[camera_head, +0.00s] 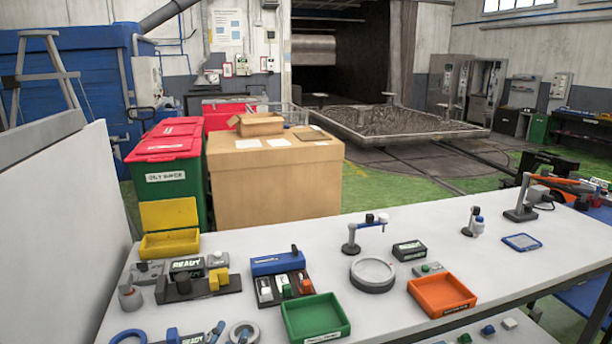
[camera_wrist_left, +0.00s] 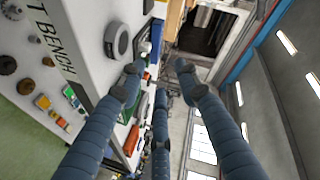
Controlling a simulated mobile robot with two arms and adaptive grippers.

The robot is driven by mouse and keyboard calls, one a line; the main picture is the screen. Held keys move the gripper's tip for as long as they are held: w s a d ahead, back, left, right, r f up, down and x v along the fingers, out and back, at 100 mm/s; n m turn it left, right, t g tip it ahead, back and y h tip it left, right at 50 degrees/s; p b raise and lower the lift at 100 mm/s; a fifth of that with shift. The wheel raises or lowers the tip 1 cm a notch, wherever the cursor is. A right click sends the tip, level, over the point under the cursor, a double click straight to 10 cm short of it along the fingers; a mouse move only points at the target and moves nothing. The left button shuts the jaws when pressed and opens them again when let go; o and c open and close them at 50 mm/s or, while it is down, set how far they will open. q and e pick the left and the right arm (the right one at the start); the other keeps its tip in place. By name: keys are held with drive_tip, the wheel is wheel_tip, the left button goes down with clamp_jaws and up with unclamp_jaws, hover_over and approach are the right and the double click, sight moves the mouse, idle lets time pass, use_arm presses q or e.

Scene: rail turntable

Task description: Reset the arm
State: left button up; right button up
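My left gripper (camera_wrist_left: 160,76) shows in the left wrist view with its blue-grey jointed fingers spread apart. Nothing sits between the fingertips. The wrist view is tilted, with a white bench side lettered "T BENCH" (camera_wrist_left: 57,45) at the left of the fingers. In the head view I cannot clearly make out the left gripper; small blue parts show at the bottom edge, left of the middle. My right gripper is in neither view.
The white workbench (camera_head: 230,240) holds a yellow tray (camera_head: 170,243), a green tray (camera_head: 315,318), an orange tray (camera_head: 441,295) and a round grey dish (camera_head: 373,272). A small stand with a blue arm (camera_head: 368,225) rises behind the dish. Cardboard boxes (camera_head: 275,180) stand beyond.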

use_arm(q)
drive_tip(key=s+a+f+n+g+y, duration=0.1)
drive_tip(key=s+a+f+n+g, duration=0.15)
drive_tip(key=s+f, duration=0.4)
drive_tip(key=s+a+f+n+g, duration=0.2)
drive_tip(key=s+f+n+g, duration=0.15)
drive_tip(key=s+f, duration=0.35)
drive_tip(key=s+f+n+g, duration=0.2)
drive_tip(key=s+f+g, duration=0.45)
drive_tip(key=s, duration=0.65)
drive_tip(key=s+f+g, duration=0.1)
drive_tip(key=s+f, duration=0.1)
drive_tip(key=f, duration=1.3)
drive_tip(key=s+f, duration=0.2)
drive_tip(key=f, duration=1.3)
drive_tip(key=s+a+f+g, duration=0.1)
drive_tip(key=s+a+f, duration=0.2)
drive_tip(key=s+f, duration=1)
drive_tip(key=s, duration=0.3)
drive_tip(key=shift+a+f, duration=0.25)
drive_tip(key=shift+a, duration=0.15)
